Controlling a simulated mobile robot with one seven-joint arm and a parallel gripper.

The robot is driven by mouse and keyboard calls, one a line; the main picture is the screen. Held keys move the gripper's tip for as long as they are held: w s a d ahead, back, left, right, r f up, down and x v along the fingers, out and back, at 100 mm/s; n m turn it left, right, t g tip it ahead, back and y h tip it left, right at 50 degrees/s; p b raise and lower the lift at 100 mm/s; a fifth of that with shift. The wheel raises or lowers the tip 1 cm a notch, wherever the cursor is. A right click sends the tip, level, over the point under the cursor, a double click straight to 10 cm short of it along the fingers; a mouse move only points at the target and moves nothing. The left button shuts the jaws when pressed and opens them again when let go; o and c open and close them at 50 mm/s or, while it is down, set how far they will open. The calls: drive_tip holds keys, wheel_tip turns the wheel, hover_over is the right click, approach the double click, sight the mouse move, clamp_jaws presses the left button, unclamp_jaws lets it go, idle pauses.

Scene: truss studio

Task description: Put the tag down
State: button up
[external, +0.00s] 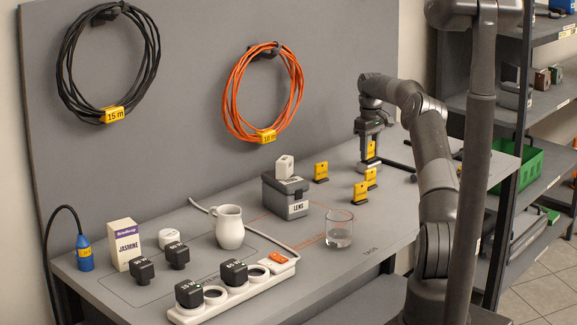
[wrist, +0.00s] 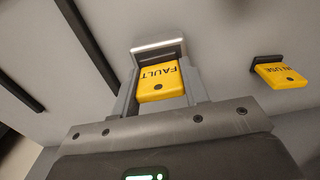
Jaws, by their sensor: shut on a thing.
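My gripper (external: 369,158) is low over the back right of the grey bench (external: 300,237), pointing down. It is shut on a yellow tag marked FAULT (wrist: 159,82), which also shows between the fingers in the external view (external: 371,149). In the wrist view, a pale metallic plate (wrist: 158,47) lies at the tag's far end. I cannot tell whether the tag touches the bench. A second yellow tag, marked IN USE (wrist: 283,75), stands apart to the right in the wrist view on a dark foot.
Other yellow tags stand nearby: one at the left (external: 321,172), two in front (external: 361,191) (external: 371,178). A lens box (external: 285,200), glass (external: 339,230) and white jug (external: 229,228) stand further left. Dark bars (wrist: 95,42) lie on the bench beside my gripper.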

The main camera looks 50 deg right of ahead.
sight(370, 142)
drive_tip(key=shift+f, duration=0.15)
drive_tip(key=o, duration=1)
drive_tip(key=shift+c, duration=0.2)
wheel_tip(370, 142, up, 11)
drive_tip(key=shift+r, duration=0.75)
